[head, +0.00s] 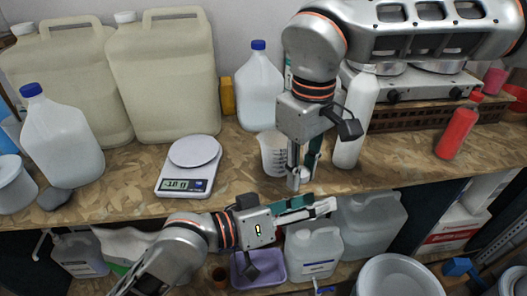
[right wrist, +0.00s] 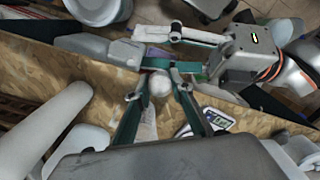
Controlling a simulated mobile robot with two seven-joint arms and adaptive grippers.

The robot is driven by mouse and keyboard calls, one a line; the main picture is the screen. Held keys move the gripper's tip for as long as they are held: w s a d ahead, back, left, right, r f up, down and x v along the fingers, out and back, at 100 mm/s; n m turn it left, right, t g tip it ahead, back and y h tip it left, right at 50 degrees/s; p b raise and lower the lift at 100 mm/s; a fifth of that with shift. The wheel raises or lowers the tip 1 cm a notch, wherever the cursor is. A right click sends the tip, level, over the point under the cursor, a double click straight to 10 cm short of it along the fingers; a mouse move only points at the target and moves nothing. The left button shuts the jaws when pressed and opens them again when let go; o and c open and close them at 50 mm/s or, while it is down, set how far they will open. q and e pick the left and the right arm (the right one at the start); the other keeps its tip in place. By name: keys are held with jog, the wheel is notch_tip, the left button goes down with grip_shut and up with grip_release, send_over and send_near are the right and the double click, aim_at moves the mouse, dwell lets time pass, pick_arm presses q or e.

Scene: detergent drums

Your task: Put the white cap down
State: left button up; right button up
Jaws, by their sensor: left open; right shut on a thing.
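The white cap (head: 304,174) is between the fingers of my right gripper (head: 302,180), which points down near the front edge of the wooden counter (head: 245,185). In the right wrist view the cap (right wrist: 160,83) is a pale round shape held between the teal fingertips. I cannot tell whether it touches the counter. My left gripper (head: 325,205) is open and empty, just in front of and below the counter edge, close to the right gripper. It also shows in the right wrist view (right wrist: 145,45).
A clear beaker (head: 272,155) stands just left of my right gripper, and a white bottle (head: 356,120) stands to its right. A digital scale (head: 188,166) sits further left. Jugs (head: 313,250) and a purple tub (head: 258,268) are below. Counter between scale and beaker is clear.

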pick_arm(q)
jog(key=s+d+r+m+g, duration=0.3)
jog(key=s+r+g, duration=0.1)
jog(key=s+r, duration=0.2)
jog(key=m+t+y, duration=0.2)
jog(key=t+y, duration=0.1)
jog(key=y, duration=0.5)
send_near(303, 172)
jog(key=x, duration=0.9)
jog(key=shift+s, duration=0.1)
jog(key=c, duration=1.2)
pick_arm(e)
jog(key=o, duration=1.2)
jog(key=shift+c, duration=0.2)
